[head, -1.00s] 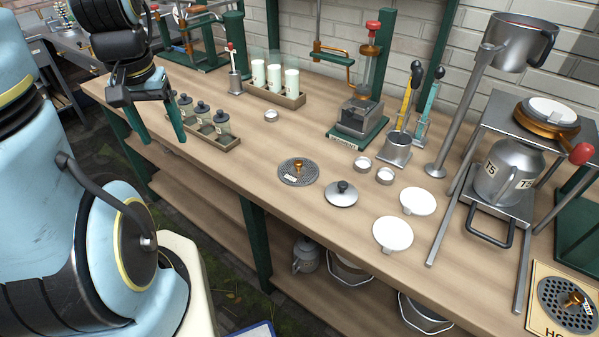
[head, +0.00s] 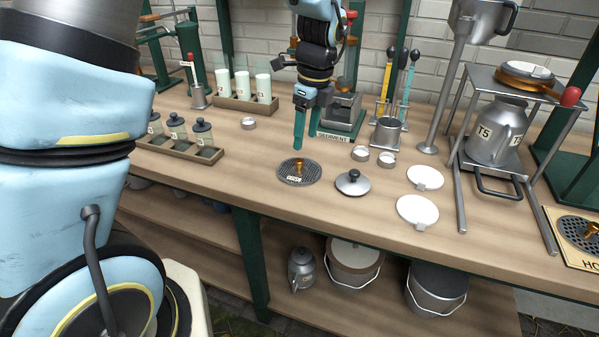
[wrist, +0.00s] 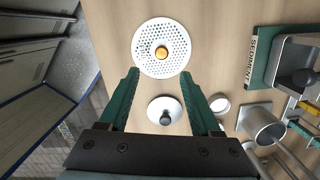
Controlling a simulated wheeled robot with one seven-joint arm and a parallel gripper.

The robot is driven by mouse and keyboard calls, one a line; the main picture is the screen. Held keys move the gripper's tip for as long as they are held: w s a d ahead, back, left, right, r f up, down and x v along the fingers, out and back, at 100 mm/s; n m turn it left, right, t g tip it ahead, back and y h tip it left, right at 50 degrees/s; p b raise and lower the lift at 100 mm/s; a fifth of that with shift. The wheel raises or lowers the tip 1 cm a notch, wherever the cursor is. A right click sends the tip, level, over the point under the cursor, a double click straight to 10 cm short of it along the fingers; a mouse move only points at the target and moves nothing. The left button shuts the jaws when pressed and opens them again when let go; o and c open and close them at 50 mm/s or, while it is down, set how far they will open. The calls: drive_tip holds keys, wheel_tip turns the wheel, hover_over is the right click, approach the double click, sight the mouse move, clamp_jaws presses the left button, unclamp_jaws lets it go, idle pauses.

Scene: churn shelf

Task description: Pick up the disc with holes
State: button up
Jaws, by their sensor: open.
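The disc with holes (head: 287,177) lies flat on the wooden bench (head: 330,212). It is grey and round, with a brass knob at its centre and a small label. In the wrist view the disc (wrist: 143,58) lies just beyond my fingertips, its knob roughly midway between them. My gripper (head: 299,146) is open and empty, pointing down above the bench by the disc's far edge. In the wrist view its two green fingers (wrist: 163,72) are spread. A second disc with holes (head: 582,233) sits on a labelled board at the far right.
A jar rack (head: 181,150) stands left. The sediment stand (head: 342,120) is behind my gripper.

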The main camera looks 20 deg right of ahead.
sight(300, 160)
wheel_tip(300, 160, down, 3)
drive_tip(key=shift+w+a+r, duration=0.1)
drive_tip(key=shift+w+a, duration=0.05)
drive_tip(key=shift+w+a+f+p, duration=0.1)
drive_tip(key=shift+w+f+p, duration=0.2)
drive_tip(key=shift+f, duration=0.6)
drive_tip(key=shift+w+a+f+p, duration=0.15)
drive_tip(key=shift+f+p, duration=0.2)
drive_tip(key=shift+f, duration=0.5)
drive_tip(key=shift+w+f+p, duration=0.2)
drive_tip(key=shift+f+p, duration=0.15)
drive_tip(key=shift+f, duration=0.55)
drive_tip(key=shift+c, duration=0.2)
clamp_jaws()
